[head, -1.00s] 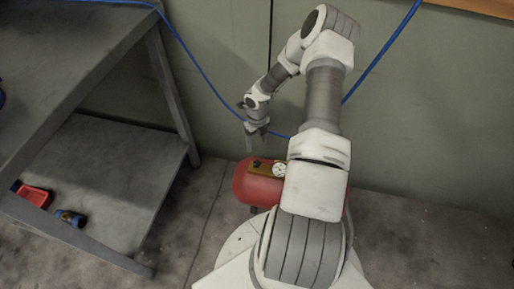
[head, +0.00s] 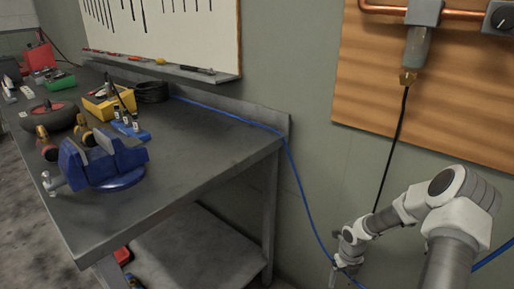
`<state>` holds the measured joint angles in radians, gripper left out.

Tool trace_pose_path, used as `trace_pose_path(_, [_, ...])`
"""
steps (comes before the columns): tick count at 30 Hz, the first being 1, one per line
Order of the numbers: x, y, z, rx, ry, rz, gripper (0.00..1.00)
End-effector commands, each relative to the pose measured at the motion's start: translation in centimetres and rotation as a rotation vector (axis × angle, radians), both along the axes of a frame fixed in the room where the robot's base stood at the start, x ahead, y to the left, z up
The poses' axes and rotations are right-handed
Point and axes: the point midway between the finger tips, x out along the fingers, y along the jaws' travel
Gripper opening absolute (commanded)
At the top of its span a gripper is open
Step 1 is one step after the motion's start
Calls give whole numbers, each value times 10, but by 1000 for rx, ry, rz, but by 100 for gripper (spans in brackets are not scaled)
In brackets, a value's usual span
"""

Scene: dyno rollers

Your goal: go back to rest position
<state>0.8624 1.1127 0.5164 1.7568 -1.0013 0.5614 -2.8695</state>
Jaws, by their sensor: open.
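My gripper (head: 338,272) is at the lower right of the head view, at the end of my white and grey arm. It hangs low in front of the wall, to the right of the workbench and apart from it. It is open, and I see nothing held in it, though its fingers are small and partly cut off by the frame's lower edge.
The grey workbench (head: 205,157) fills the left, with a blue vise (head: 103,163) at its near corner and a yellow box (head: 108,102) behind. A blue hose (head: 297,190) runs down near my arm. A wooden panel (head: 430,90) with copper pipe hangs at right.

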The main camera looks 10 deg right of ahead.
Motion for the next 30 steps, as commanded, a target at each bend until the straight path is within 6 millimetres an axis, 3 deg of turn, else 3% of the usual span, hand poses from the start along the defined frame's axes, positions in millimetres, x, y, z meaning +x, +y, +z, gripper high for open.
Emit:
trace_pose_path(5, [8,4,46,-61,-6,-168,74])
trace_pose_path(16, [7,39,188,-189,-127,-833,74])
trace_pose_path(23, [-10,76,268,-175,-255,-1274,74])
trace_pose_path(30, [-43,119,338,-52,-374,-1744,74])
